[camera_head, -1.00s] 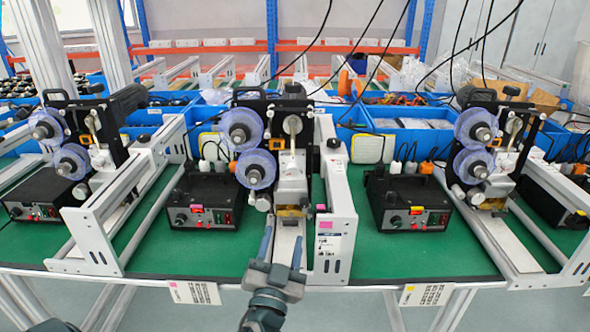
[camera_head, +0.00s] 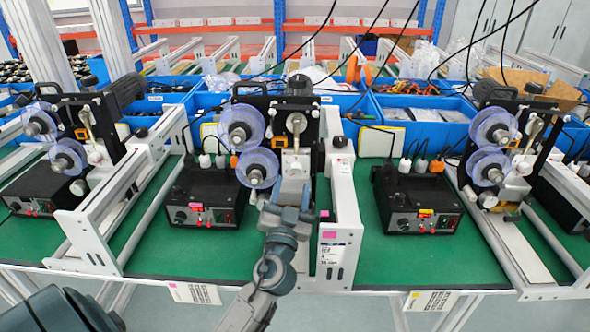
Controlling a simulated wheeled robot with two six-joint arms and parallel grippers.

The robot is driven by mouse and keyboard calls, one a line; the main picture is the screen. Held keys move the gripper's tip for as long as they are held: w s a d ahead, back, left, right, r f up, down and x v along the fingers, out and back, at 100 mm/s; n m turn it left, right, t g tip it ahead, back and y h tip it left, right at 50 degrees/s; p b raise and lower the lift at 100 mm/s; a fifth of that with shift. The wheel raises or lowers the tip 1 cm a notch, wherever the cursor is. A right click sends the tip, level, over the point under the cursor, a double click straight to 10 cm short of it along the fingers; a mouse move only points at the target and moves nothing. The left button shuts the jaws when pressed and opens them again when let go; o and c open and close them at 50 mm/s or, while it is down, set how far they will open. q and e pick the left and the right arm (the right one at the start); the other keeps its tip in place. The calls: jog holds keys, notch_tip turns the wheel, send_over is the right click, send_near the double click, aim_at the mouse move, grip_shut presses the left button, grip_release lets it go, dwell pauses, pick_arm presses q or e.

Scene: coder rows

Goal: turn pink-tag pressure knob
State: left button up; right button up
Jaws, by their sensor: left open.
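The middle coder machine (camera_head: 296,122) has two clear purple reels and a white label plate (camera_head: 332,255) with a pink tag (camera_head: 328,234) at its right. Another small pink tag (camera_head: 325,213) sits just above that plate. My left gripper (camera_head: 291,196) is open in front of the machine's lower middle. It hides part of that area. I cannot make out the pressure knob clearly or tell whether the fingers touch anything. My right gripper is out of view.
A yellow-tag control box (camera_head: 417,203) and coder machine stand at the right, another machine at the left. White rails (camera_head: 340,190) flank the middle machine. Green table top (camera_head: 395,265) is clear at the front. Blue bins (camera_head: 435,130) and hanging cables are behind.

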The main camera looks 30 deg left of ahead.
aim_at(295, 174)
pick_arm(q)
jog(key=shift+f+p+x, duration=0.15)
jog(key=shift+p+x, duration=0.2)
jog(key=shift+x, duration=0.8)
jog(key=shift+f+p+x, duration=0.1)
jog(key=shift+p+x, duration=0.2)
jog(key=shift+x, duration=0.85)
jog(key=c, duration=1)
